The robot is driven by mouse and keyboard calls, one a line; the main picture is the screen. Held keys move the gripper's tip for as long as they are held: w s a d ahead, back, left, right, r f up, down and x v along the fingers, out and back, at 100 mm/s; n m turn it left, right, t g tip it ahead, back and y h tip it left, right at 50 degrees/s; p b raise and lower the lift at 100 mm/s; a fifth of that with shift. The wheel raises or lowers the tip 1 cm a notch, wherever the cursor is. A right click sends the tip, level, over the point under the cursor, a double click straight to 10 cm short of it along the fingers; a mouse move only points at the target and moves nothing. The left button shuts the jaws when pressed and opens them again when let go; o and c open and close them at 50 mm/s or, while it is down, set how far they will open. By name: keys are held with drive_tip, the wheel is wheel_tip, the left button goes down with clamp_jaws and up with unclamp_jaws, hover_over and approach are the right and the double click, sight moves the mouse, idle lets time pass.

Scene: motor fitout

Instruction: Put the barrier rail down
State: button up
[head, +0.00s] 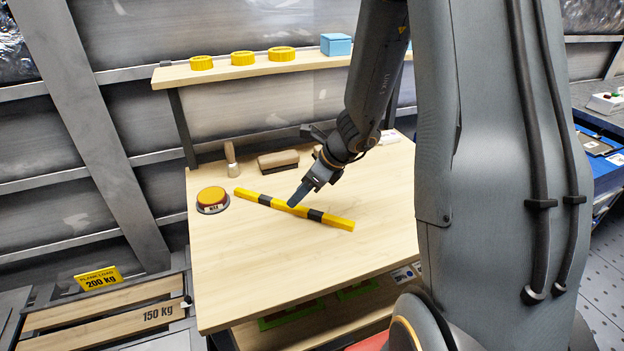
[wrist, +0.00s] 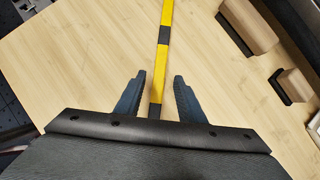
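The yellow and black barrier rail (head: 336,220) lies slantwise on the light wooden bench top (head: 270,265), as far as I can tell. My gripper (head: 298,196) is low over the rail's middle. In the wrist view the rail (wrist: 166,15) runs between the two fingers of my gripper (wrist: 157,85). The fingers stand apart, with a gap on each side of the rail, so the gripper is open. The hand's body hides the rail's near end in the wrist view.
A red and yellow button (head: 212,198) stands by the rail's left end. A small brush (head: 231,160) and a wooden block brush (head: 278,162) stand behind it. A shelf (head: 180,76) above holds yellow rings (head: 243,58) and a blue box (head: 336,44). The bench front is clear.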

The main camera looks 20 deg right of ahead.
drive_tip(key=v, duration=0.7)
drive_tip(key=s+a+n+g+h, duration=0.2)
drive_tip(key=s+n, duration=0.6)
drive_tip(key=n, duration=0.5)
drive_tip(key=s+a+n+g+h, duration=0.1)
drive_tip(key=s+a+n+h, duration=0.1)
drive_tip(key=s+n, duration=0.6)
drive_tip(key=n, duration=0.6)
drive_tip(key=shift+s+a+r+g+h, duration=0.25)
drive_tip(key=shift+s+a+g+h, duration=0.05)
drive_tip(key=shift+a+g, duration=0.1)
drive_tip(key=shift+c, duration=0.6)
